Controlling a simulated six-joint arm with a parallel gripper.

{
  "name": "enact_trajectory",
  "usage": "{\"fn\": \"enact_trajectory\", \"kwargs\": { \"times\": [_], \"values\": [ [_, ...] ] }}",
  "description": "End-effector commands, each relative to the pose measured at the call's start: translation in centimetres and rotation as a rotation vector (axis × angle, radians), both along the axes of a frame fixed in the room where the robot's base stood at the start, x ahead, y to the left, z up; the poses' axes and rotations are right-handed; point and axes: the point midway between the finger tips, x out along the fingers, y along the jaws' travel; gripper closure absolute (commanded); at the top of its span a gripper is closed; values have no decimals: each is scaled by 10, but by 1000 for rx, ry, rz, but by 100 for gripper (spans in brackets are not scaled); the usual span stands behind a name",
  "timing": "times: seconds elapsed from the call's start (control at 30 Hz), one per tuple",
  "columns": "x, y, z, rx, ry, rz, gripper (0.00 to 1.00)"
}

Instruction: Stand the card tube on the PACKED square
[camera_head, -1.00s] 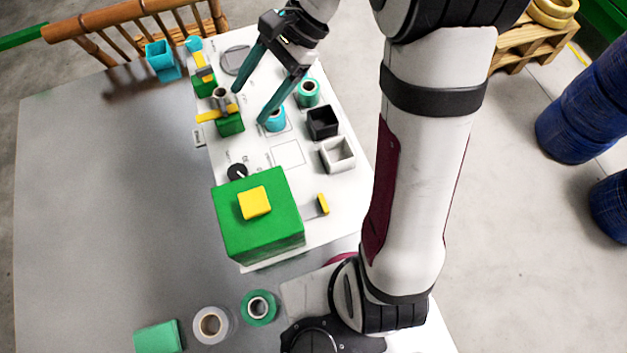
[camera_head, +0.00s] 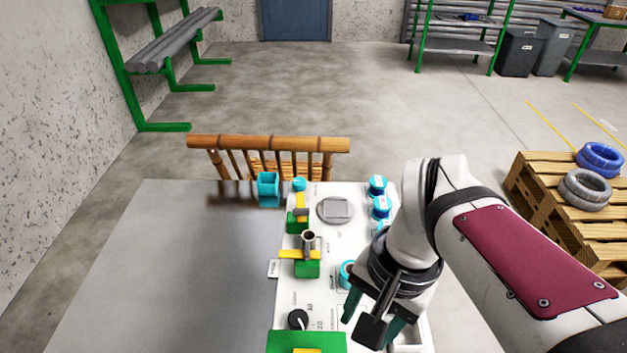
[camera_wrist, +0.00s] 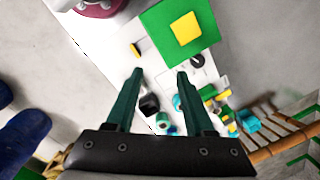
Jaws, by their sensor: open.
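An upright grey-brown tube (camera_head: 308,241), which looks like the card tube, stands at a green and yellow holder (camera_head: 306,266) on the white board in the head view. My gripper (camera_head: 368,328) is open and empty, above the board, nearer and to the right of the tube. In the wrist view my gripper's two dark teal fingers (camera_wrist: 160,72) are spread with nothing held between them. Faint outlined squares and small printing lie on the board, partly hidden by my gripper. I cannot read which square is PACKED. The tube cannot be made out surely in the wrist view.
A teal cylinder (camera_head: 347,273) stands just left of my gripper. Several blue-lidded jars (camera_head: 379,206) line the board's right edge. A green block (camera_head: 300,342), a black knob (camera_head: 298,319) and a teal box (camera_head: 268,188) are nearby. The grey table (camera_head: 160,270) is clear on the left.

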Motion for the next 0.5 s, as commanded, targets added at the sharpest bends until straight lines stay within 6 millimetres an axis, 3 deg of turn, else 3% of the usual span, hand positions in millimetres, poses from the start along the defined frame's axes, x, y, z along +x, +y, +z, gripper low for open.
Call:
{"fn": "enact_trajectory", "kwargs": {
  "times": [0.03, 0.1, 0.23, 0.33, 0.4, 0.5],
  "values": [
    [47, 5, 10, -17, 17, -63, 46],
    [116, 15, 16, -46, 30, -182, 46],
    [226, 43, -6, -93, 38, -399, 46],
    [280, 64, -38, -117, 34, -541, 46],
    [301, 75, -57, -127, 29, -610, 46],
    [316, 83, -74, -133, 25, -670, 46]
  ]
}}
